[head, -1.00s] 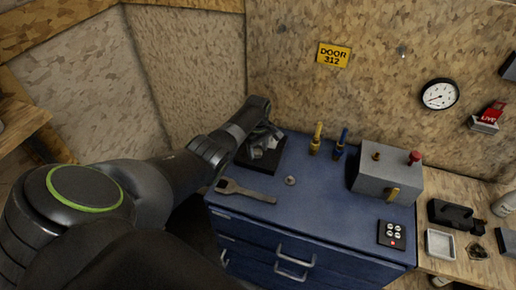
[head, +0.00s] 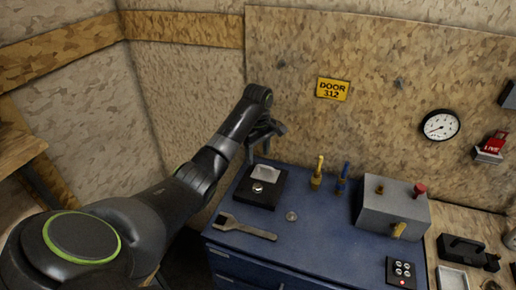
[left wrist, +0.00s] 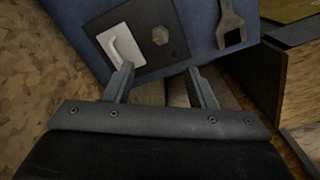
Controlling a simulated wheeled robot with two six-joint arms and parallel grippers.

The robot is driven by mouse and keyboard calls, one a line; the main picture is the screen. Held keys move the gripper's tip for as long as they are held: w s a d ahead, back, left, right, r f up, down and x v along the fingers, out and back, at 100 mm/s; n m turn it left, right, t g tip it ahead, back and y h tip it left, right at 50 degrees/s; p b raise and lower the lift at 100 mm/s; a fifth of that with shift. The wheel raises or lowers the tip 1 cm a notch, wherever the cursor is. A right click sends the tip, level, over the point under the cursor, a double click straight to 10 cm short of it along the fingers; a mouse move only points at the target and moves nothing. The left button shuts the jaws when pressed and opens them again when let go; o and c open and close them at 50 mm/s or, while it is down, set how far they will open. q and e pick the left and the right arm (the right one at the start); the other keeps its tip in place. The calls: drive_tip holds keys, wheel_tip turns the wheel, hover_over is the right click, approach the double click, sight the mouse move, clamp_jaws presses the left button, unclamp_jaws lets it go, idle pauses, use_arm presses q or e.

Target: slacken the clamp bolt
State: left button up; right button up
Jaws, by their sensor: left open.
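The clamp bolt, a light hex head (head: 258,187), sits on a black square base (head: 262,204) at the back left of the blue cabinet top; the bolt also shows in the left wrist view (left wrist: 160,36). A pale block (head: 266,173) is on the same base, behind the bolt. A grey open-ended wrench (head: 246,229) lies flat in front of the base, and its jaw end shows in the left wrist view (left wrist: 230,22). My left gripper (head: 266,149) is open and empty, raised above the back of the base and touching nothing. My right gripper is out of view.
A small round washer-like piece (head: 291,216) lies right of the base. A black keypad (head: 401,272) is at the front right. The plywood wall rises close behind.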

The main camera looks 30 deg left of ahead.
use_arm(q)
drive_tip(key=shift+r, duration=1.5)
